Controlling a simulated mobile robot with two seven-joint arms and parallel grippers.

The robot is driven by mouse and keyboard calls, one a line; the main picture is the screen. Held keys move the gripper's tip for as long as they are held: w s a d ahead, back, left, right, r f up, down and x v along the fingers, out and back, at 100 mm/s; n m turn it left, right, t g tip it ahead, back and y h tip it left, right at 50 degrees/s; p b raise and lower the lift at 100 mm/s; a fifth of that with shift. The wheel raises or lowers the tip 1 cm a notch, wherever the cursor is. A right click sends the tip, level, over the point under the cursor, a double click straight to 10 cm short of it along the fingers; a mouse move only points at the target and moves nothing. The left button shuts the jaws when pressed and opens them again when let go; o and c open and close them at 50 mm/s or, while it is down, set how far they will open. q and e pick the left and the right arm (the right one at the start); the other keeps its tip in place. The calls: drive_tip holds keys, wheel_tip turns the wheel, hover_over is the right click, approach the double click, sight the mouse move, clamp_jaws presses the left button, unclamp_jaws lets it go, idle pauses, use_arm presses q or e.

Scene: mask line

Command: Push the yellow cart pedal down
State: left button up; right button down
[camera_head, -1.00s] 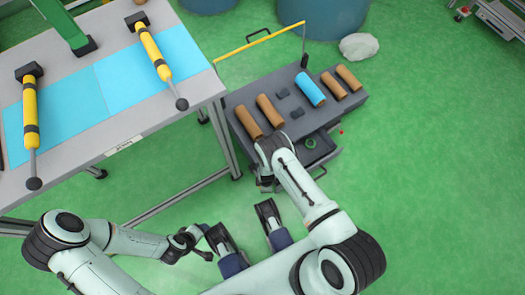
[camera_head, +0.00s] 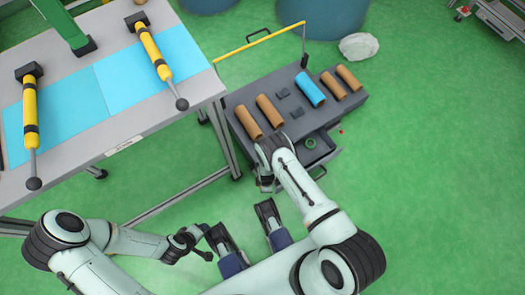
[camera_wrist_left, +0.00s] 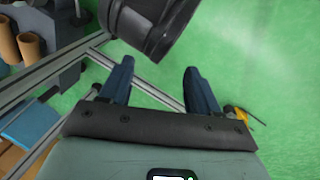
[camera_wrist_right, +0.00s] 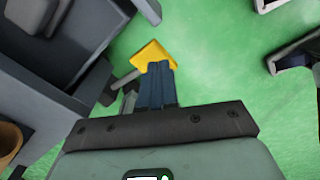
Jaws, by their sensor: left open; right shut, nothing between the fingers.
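The yellow pedal (camera_wrist_right: 153,55) shows in the right wrist view, on a grey bar low at the side of the dark grey cart (camera_wrist_right: 75,85). My right gripper (camera_wrist_right: 157,68) is shut and empty. Its blue fingertips overlap the pedal's near edge; I cannot tell whether they touch it. In the head view the cart (camera_head: 240,99) stands right of the table, and my right arm reaches to its near side, where the pedal is hidden. My left gripper (camera_wrist_left: 160,78) is open and empty, away from the cart over the floor.
The cart carries brown cylinders (camera_head: 270,110) and one blue cylinder (camera_head: 310,89), with a yellow handle bar (camera_head: 245,46) at its back. A table (camera_head: 75,150) with yellow tools (camera_head: 153,52) stands at left.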

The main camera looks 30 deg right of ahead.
idle(0.3)
drive_tip(key=shift+f+b, duration=1.1)
drive_tip(key=shift+f, duration=0.25)
use_arm(q)
drive_tip(key=shift+w+a+f+b, duration=0.8)
drive_tip(key=shift+a+f, duration=0.45)
drive_tip(key=shift+f, duration=1.45)
use_arm(e)
drive_tip(key=shift+f, duration=1.1)
use_arm(q)
wheel_tip(320, 180, up, 6)
drive_tip(key=p, duration=0.5)
drive_tip(key=shift+r+t+y, duration=0.2)
drive_tip(key=shift+t+y, duration=0.1)
use_arm(e)
drive_tip(key=shift+r, duration=4.05)
drive_tip(key=shift+r, duration=0.1)
